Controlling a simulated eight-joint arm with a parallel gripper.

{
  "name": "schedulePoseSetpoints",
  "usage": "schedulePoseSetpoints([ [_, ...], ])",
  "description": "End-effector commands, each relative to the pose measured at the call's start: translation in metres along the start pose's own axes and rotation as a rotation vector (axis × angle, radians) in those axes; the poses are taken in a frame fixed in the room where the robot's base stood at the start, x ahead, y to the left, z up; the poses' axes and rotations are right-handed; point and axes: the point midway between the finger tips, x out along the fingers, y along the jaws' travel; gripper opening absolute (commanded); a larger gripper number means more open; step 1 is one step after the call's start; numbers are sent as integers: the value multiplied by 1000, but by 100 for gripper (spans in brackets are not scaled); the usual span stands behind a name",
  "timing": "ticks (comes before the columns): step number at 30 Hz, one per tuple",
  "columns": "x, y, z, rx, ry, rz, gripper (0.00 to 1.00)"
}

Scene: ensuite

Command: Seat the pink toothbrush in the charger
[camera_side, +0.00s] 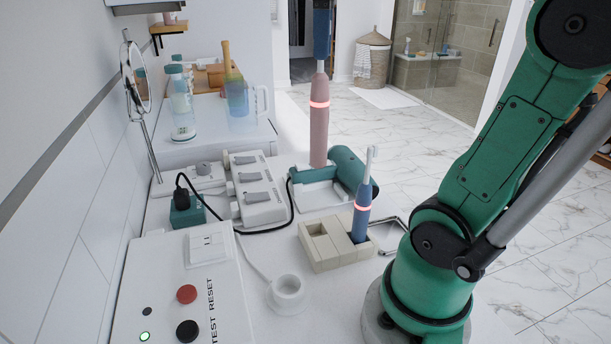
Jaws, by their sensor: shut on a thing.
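The pink toothbrush (319,125) is upright, with a glowing ring round its handle. My gripper (321,58), of which only a blue-grey end shows at the top edge, is shut on the upper end of the toothbrush, hiding its head. The toothbrush's lower end appears in front of or over the white tray at the back; I cannot tell whether it is clear of the surface. The charger (288,292) is a small round white base with a raised rim and a cord, at the front of the counter. Nothing stands on it.
A beige holder (322,262) behind the charger carries an upright blue toothbrush (361,215). A teal cylinder (350,172) lies by the white tray (312,197). Black cable, power strips (257,205) and a test box (190,295) fill the left. Counter around the charger is mostly clear.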

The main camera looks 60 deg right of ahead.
Motion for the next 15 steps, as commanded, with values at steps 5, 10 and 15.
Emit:
schedulePoseSetpoints([
  [5, -24, 0, 0, 0, 0, 0, 0],
  [10, -33, -4, -2, -3, 0, 0, 0],
  [15, -36, -34, -14, -13, 0, 0, 0],
])
